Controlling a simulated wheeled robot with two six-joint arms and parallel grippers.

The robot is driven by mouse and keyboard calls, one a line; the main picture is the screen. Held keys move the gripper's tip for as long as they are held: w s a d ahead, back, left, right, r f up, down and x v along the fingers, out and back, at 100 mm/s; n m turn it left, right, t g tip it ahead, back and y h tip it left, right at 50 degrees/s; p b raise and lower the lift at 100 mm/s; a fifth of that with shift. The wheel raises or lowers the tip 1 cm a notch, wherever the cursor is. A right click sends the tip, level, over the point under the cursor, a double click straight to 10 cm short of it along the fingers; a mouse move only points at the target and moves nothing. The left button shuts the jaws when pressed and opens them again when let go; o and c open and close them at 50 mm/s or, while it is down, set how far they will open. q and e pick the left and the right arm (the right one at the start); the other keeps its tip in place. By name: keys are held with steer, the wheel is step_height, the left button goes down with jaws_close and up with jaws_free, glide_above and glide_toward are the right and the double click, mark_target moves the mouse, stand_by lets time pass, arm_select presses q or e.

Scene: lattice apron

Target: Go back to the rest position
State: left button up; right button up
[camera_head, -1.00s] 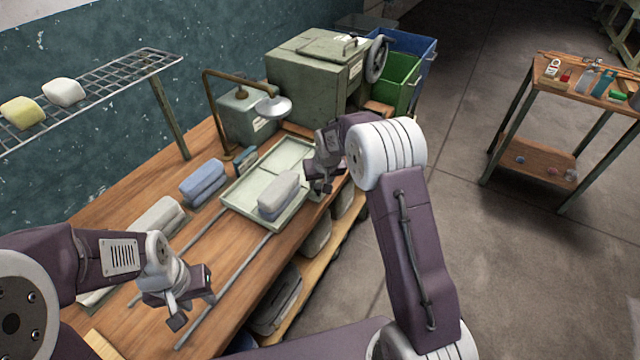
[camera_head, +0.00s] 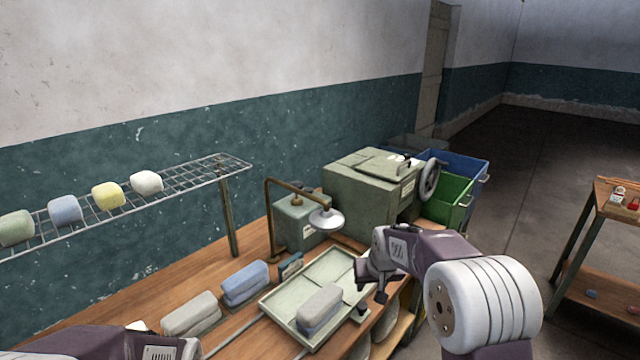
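My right gripper (camera_head: 372,302) hangs over the right edge of the pale green tray (camera_head: 281,299) on the wooden bench. Its fingertips look apart, with nothing between them. A grey block with a bluish lower layer (camera_head: 319,309) lies in the tray, left of this gripper and apart from it. My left arm shows only as a small part at the bottom left edge. Its gripper is cut off below the picture.
A blue stack (camera_head: 245,283) and a grey stack (camera_head: 190,315) lie left of the tray. Behind stand a lamp (camera_head: 326,220) and a green machine (camera_head: 370,193). Green (camera_head: 446,201) and blue (camera_head: 468,170) bins stand beyond. A wire shelf (camera_head: 190,180) holds several soft blocks.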

steer(key=s+f+g, duration=0.2)
steer(key=s+f, duration=0.1)
steer(key=s, duration=1)
steer(key=s+f+g, duration=0.1)
steer(key=s+f, duration=0.3)
steer(key=s, duration=0.9)
steer(key=shift+s+d+g, duration=0.35)
steer(key=shift+g, duration=0.05)
stand_by(0.8)
